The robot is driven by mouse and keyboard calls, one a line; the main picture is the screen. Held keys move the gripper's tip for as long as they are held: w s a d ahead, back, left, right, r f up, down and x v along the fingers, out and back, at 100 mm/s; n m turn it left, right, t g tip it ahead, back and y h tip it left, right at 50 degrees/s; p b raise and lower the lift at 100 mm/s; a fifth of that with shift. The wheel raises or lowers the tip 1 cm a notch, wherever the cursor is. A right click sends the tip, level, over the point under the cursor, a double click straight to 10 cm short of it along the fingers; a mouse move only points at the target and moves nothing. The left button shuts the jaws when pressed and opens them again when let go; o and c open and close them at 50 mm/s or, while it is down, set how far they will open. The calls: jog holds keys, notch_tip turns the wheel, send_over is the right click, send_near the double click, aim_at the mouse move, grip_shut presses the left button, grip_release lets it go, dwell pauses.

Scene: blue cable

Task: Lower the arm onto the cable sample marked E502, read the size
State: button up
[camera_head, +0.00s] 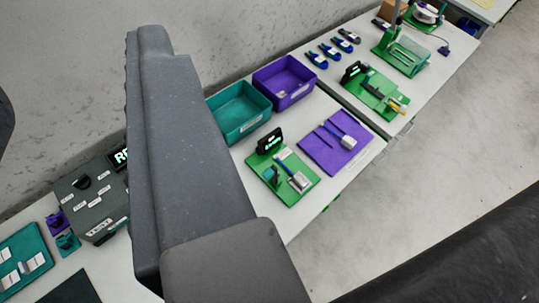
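A large grey part of my own body crosses the left middle of the view, with a ribbed left edge. I cannot tell whether it is a finger of my gripper or an arm link, and no pair of fingertips shows clearly. A green board (306,187) on the table holds a small black display (270,141) with green characters and a white-and-blue piece (299,181). A purple board (325,155) beside it holds a similar piece (348,142). Their markings are too small to read, so I cannot tell which sample is E502. Nothing of mine visibly touches them.
A teal bin (237,112) and a purple bin (284,82) stand behind the boards. Another green board (377,91), several blue-and-black clips (331,50) and a green stand (404,53) lie farther right. A dark labelled box (95,205) is at left. Bare floor (440,150) lies right.

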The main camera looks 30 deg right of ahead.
jog(key=shift+w+a, duration=0.2)
jog(key=shift+o, duration=0.8)
jog(key=n+g+h+b, duration=0.9)
jog(key=n+h+b, duration=0.85)
jog(key=n, duration=0.45)
send_near(264, 177)
jog(key=shift+y, duration=0.35)
jog(key=b+x, duration=0.4)
jog(key=x, duration=0.7)
jog(key=shift+d+r, duration=0.2)
